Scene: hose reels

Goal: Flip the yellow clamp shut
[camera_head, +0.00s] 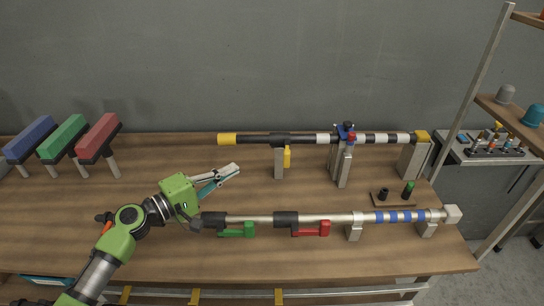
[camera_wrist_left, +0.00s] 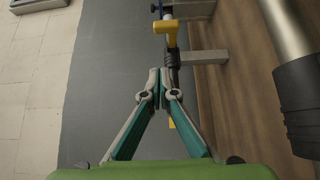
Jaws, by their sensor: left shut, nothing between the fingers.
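The yellow clamp handle (camera_head: 287,157) hangs below the far black-and-white bar (camera_head: 300,139), beside a grey post. Its black clamp body (camera_head: 280,139) sits around the bar. In the left wrist view, the yellow handle (camera_wrist_left: 169,34) sticks out sideways, beyond my fingertips. My left gripper (camera_head: 238,168) is shut and empty, left of the yellow handle and apart from it. In the left wrist view, my closed fingertips (camera_wrist_left: 160,76) appear close to the black clamp part; whether they touch cannot be told. My right gripper is not in view.
A nearer silver bar (camera_head: 335,217) carries a green handle (camera_head: 238,230) and a red handle (camera_head: 312,230). Blue, green and red blocks (camera_head: 98,137) stand at left. A blue-and-red fixture (camera_head: 345,131) stands right of the yellow handle. A small dark tray (camera_head: 394,199) lies at right.

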